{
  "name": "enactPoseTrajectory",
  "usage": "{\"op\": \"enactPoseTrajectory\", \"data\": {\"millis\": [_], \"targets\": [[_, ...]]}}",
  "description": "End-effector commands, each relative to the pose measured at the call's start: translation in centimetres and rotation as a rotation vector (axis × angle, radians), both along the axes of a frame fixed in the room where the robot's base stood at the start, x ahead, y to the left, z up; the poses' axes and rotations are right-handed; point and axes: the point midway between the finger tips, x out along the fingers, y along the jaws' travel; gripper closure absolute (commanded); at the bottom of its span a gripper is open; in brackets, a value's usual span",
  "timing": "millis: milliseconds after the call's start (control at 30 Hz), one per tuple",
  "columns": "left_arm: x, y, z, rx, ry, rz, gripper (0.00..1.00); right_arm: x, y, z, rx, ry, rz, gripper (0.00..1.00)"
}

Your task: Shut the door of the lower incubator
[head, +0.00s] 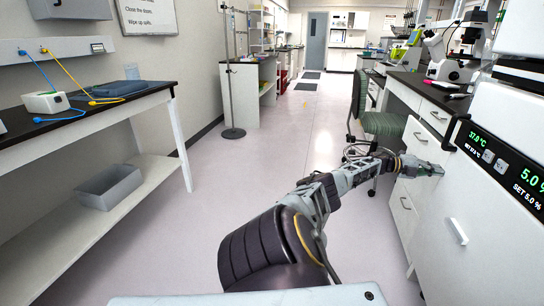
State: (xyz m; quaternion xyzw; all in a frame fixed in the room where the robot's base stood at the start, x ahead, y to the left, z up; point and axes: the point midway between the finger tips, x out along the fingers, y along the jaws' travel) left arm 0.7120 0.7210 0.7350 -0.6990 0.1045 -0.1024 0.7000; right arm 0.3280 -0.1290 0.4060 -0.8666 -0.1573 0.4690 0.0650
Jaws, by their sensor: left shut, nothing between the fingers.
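The incubator at the right has a black control panel (505,165) with green digits reading 37.0 and 5.0 %. Below the panel is a large white door (440,245) with a short white handle (458,231); its lower and right parts run out of the picture. I cannot tell whether this door is fully closed or ajar. My left gripper (438,170) is shut and empty. It appears just left of the panel and above the door handle, with the drawer fronts behind it. Whether it touches the door is unclear. My right gripper is out of view.
White drawers (404,212) and a green chair (384,122) stand beyond my left arm. A bench with a microscope (450,55) is at the back right. A shelf table (150,110) with a grey bin (110,186) lines the left wall. The middle floor is clear.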

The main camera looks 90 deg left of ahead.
Motion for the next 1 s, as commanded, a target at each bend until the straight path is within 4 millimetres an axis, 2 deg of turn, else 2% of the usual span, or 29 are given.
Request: {"op": "enactPoseTrajectory", "data": {"millis": [1000], "targets": [[0.31, -0.31, 0.87, -0.007, -0.016, 0.002, 1.00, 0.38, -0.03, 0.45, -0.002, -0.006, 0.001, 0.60]]}}
